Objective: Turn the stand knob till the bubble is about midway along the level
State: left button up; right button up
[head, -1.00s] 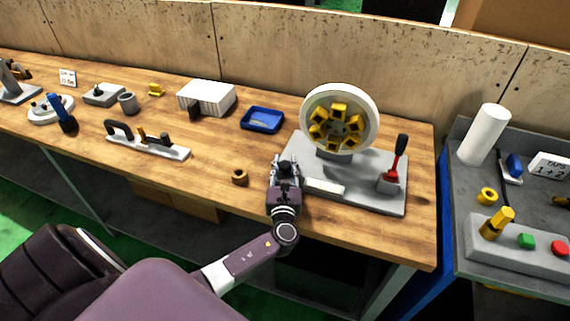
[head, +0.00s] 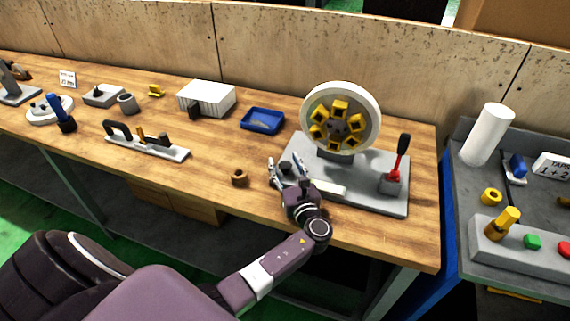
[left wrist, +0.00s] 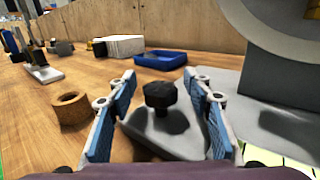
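The stand knob (head: 287,170) is small and black, at the left end of a grey stand (head: 372,202) that carries a big wheel. It also shows in the left wrist view (left wrist: 160,93), upright on its base. My left gripper (head: 288,164) is open, with its blue-padded fingers spread on either side of the knob. In the left wrist view there is a gap between the knob and each finger (left wrist: 159,76). The level seems to be the pale bar (head: 330,189) along the stand's front, partly hidden by my gripper; its bubble cannot be made out. My right gripper is out of view.
The white wheel (head: 366,98) with yellow blocks stands behind the level. A red lever with a black grip (head: 402,146) rises at the stand's right. A brown ring (head: 239,177) lies left of my gripper, and a blue tray (head: 262,120) lies behind it.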

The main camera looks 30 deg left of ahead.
pick_arm(q)
jog(key=shift+s+d+f, duration=0.1)
jog(key=shift+d, duration=0.05)
jog(key=v, duration=1.1)
jog(key=shift+s+d, duration=0.2)
jog(key=shift+d, duration=0.1)
